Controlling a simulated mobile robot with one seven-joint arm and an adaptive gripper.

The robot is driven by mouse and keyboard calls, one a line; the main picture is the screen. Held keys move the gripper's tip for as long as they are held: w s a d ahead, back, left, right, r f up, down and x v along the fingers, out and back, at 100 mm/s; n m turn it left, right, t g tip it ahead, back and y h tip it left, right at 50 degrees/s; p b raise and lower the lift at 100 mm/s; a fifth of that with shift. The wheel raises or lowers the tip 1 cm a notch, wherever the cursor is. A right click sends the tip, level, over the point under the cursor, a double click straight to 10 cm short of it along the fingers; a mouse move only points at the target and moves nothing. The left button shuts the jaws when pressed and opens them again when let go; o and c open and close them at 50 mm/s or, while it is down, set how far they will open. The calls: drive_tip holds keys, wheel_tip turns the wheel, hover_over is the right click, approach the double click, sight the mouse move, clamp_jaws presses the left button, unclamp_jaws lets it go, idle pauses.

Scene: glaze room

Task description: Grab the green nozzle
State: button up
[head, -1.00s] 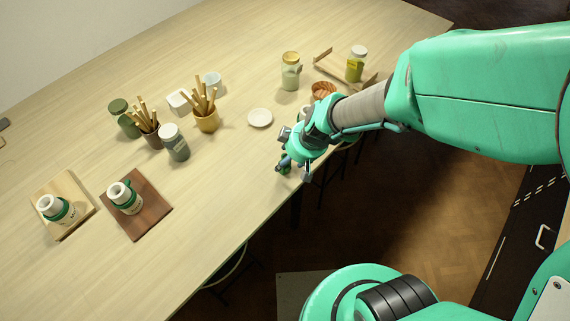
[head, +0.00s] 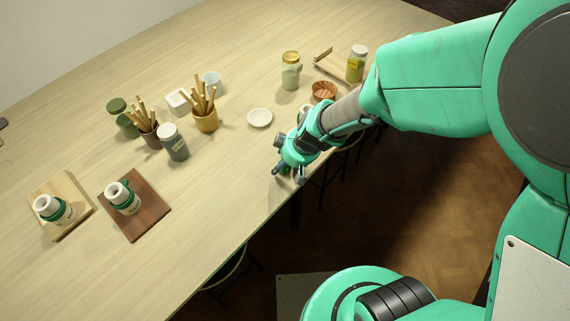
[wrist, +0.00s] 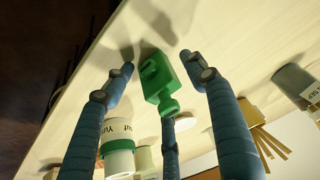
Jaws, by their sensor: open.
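The green nozzle (wrist: 158,82) is a small blocky piece with a narrower rounded end, near the table's edge. In the wrist view it shows between the fingers of my gripper (wrist: 157,62), one finger to each side and a third behind its narrow end. The side fingers stand apart from it with visible gaps. In the head view my gripper (head: 288,174) is low over the table's front edge, and the nozzle there is mostly hidden by the fingers. My gripper is open and holds nothing.
A white bottle with a green band (wrist: 118,152) stands close by in the wrist view. A white saucer (head: 260,118) and a wooden bowl (head: 324,91) lie behind my gripper. Two banded bottles sit on boards at the left.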

drive_tip(key=c, duration=1.2)
drive_tip(key=shift+c, duration=0.2)
drive_tip(key=shift+r, duration=0.15)
drive_tip(key=shift+r+p, duration=0.6)
drive_tip(key=shift+r, duration=1)
drive_tip(key=s+d, duration=0.2)
drive_tip(key=s, duration=0.5)
drive_tip(key=s+d+r, duration=0.1)
drive_tip(key=s+d, duration=0.2)
drive_tip(key=s, duration=0.5)
drive_tip(key=shift+d+r, duration=0.25)
